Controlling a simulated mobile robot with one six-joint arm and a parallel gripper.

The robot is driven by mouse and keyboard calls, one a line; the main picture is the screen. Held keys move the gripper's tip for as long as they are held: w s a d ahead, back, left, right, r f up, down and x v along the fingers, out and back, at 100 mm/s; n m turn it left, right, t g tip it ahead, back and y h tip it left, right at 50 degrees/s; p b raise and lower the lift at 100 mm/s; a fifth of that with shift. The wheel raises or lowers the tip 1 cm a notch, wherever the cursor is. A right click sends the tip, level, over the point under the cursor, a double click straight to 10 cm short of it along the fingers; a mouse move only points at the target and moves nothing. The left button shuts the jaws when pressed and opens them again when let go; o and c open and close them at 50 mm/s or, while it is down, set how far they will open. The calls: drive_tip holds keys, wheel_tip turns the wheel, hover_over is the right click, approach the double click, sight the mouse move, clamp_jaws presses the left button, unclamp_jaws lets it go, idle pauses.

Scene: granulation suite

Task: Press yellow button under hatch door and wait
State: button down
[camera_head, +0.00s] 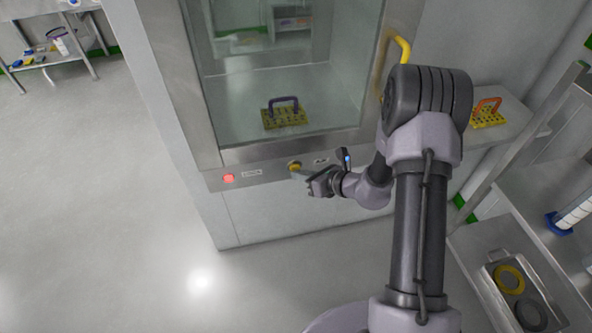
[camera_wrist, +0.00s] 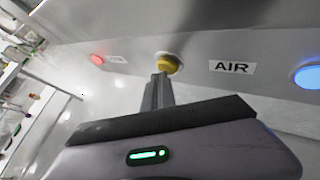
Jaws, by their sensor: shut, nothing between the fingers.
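The yellow button (camera_head: 294,166) sits on the metal panel under the glass hatch door (camera_head: 290,70), and it also shows in the wrist view (camera_wrist: 167,65). My gripper (camera_head: 311,181) is shut and empty, just in front of the panel. In the wrist view its fingertips (camera_wrist: 158,78) are at the lower edge of the button; I cannot tell whether they touch it. The hatch door looks closed, with a yellow handle (camera_head: 398,62) on its right. A tray with a purple handle (camera_head: 284,113) stands behind the glass.
A red light (camera_head: 228,178) is left of the button on the panel; an AIR label (camera_wrist: 231,67) and a blue light (camera_wrist: 308,76) are right of it. A shelf rack (camera_head: 535,215) stands at right, beside a tray with an orange handle (camera_head: 488,112). The floor at left is clear.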

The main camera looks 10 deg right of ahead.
drive_tip(key=shift+s, duration=0.85)
drive_tip(key=s+b, duration=0.1)
drive_tip(key=s, duration=0.4)
idle(0.6)
